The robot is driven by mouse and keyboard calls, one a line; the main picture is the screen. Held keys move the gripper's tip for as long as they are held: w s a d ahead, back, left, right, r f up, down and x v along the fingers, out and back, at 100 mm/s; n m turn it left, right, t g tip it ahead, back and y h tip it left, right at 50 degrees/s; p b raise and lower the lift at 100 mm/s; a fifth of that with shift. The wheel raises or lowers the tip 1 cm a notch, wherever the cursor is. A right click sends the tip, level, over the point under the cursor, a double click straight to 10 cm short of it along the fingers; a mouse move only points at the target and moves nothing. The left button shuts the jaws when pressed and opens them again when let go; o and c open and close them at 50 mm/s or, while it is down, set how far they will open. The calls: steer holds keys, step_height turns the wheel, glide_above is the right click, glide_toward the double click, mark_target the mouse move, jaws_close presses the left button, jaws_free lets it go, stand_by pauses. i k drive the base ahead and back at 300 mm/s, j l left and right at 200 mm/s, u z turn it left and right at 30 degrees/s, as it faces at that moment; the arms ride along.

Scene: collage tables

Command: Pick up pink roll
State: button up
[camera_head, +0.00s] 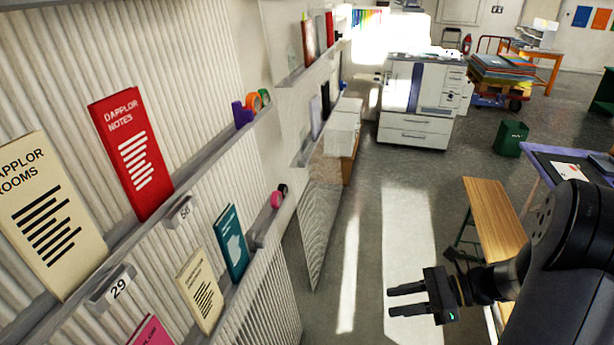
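A small pink roll (277,199) sits at the far end of the lower wall shelf, left of centre. A black roll is right beside it, partly behind it. My gripper (392,300) is at the lower right, its two dark fingers apart and pointing left. Nothing is between the fingers. It is well to the right of the pink roll and lower in the picture, apart from the shelf.
The upper shelf (210,150) holds booklets, with purple, orange and green rolls (254,101) at its far end. A teal booklet (232,242) stands near the pink roll. A wooden bench (495,215) is at the right. The floor between shelf and bench is clear.

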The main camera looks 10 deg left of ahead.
mark_target(276, 198)
steer(key=i+l+u, duration=0.2)
steer(key=i+u, duration=0.2)
steer(key=i+l+u, duration=0.45)
steer(key=i, duration=0.15)
steer(key=i+l+u, duration=0.8)
steer(key=l+u, duration=0.2)
steer(key=i+l+u, duration=0.15)
steer(key=l+u, duration=0.5)
steer(key=l, duration=0.2)
steer(key=i+l+u, duration=0.1)
steer(key=l+u, duration=0.2)
steer(key=l, duration=0.15)
